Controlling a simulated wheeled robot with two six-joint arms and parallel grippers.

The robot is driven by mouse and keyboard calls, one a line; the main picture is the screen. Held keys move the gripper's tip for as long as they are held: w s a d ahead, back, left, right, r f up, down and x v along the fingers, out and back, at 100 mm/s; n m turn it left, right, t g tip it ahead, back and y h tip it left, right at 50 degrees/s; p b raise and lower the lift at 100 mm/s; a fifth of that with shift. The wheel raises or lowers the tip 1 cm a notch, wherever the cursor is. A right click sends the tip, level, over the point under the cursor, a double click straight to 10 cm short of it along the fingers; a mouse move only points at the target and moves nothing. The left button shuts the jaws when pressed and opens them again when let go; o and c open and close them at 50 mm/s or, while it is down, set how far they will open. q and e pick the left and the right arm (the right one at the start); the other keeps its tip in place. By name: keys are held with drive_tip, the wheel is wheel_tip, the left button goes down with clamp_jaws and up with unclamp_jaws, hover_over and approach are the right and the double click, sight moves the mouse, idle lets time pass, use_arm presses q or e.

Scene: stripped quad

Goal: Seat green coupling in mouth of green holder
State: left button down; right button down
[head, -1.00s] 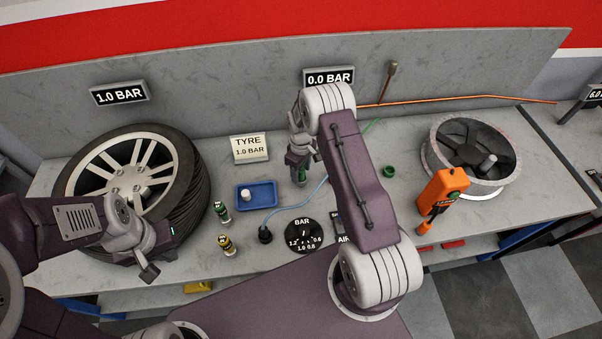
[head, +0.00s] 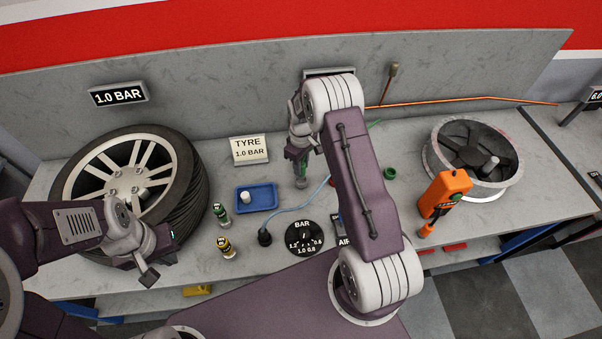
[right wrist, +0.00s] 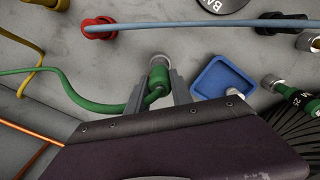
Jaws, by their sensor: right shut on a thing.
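My right gripper (head: 300,168) is shut on the green coupling (right wrist: 158,82), which has a pale metal end. In the right wrist view the coupling sits between the two grey fingers, and a green hose (right wrist: 100,106) runs from it to the left. In the head view the gripper hangs over the bench, right of the blue tray. A green ring (head: 389,173), which looks like the green holder, sits on the bench to the right of my right forearm, apart from the coupling. My left gripper (head: 152,266) is by the tyre; its finger gap is unclear.
A red holder (right wrist: 98,28) has a blue hose in it. The blue tray (head: 257,210), green and yellow-banded valve pieces, a round BAR dial (head: 304,238), an orange tool (head: 445,192) and a wheel rim (head: 436,165) stand around. The tyre (head: 187,185) is at left.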

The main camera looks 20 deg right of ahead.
drive_tip(key=s+d+r+b, duration=0.2)
drive_tip(key=s+r, duration=0.4)
drive_tip(key=s, duration=0.5)
drive_tip(key=shift+s+d+r, duration=0.2)
drive_tip(key=shift+d+r, duration=0.2)
drive_tip(key=shift+d, duration=0.05)
